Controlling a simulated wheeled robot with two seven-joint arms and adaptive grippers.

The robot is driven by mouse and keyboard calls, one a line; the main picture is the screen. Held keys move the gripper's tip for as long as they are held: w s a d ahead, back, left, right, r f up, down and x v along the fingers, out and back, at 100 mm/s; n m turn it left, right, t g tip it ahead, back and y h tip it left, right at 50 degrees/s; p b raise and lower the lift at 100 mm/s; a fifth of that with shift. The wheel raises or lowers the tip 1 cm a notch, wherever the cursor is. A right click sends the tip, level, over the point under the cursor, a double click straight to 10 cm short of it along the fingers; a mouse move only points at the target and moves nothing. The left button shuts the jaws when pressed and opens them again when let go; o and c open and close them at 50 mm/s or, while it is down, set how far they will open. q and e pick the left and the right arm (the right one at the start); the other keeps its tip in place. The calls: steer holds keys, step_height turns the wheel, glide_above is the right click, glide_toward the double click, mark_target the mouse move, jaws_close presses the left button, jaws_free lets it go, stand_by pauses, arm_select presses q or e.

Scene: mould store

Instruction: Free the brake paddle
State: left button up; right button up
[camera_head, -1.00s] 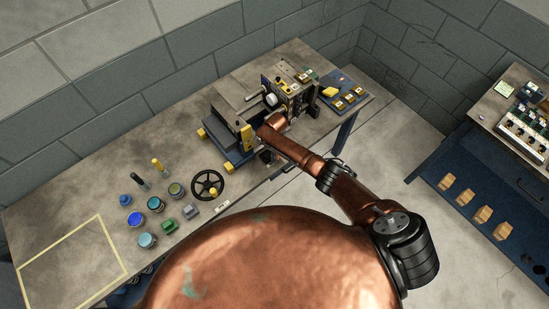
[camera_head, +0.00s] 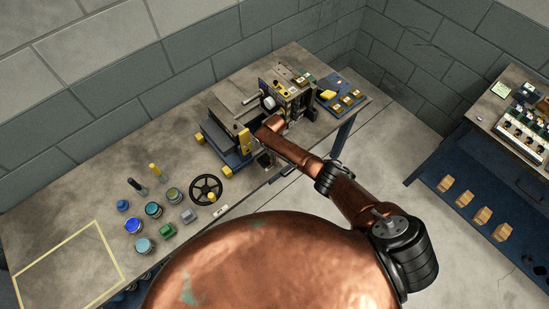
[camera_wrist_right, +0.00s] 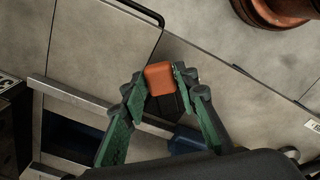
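In the right wrist view an orange block (camera_wrist_right: 159,78) on a dark stem, which looks like the brake paddle, sits between the green fingers of my right gripper (camera_wrist_right: 160,76). Both fingertips lie flush with its sides, and the gripper appears shut on it. The stem's lower end is hidden. In the head view my copper right arm reaches to the front of the bench machine (camera_head: 236,110), and hides the paddle and the right gripper. My left gripper is in neither view.
A black handwheel (camera_head: 205,190) stands left of the machine on the workbench (camera_head: 60,215), near several jars. A yellow outline (camera_head: 97,225) marks empty bench at the left. A blue tray (camera_head: 341,92) lies right of the machine. A second bench (camera_head: 490,112) stands at the right.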

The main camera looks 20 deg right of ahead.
steer(key=o, duration=0.3)
steer(key=shift+o, duration=0.2)
steer(key=shift+r, duration=0.15)
step_height(320, 180, up, 12)
stand_by(0.3)
steer(key=shift+f, duration=0.2)
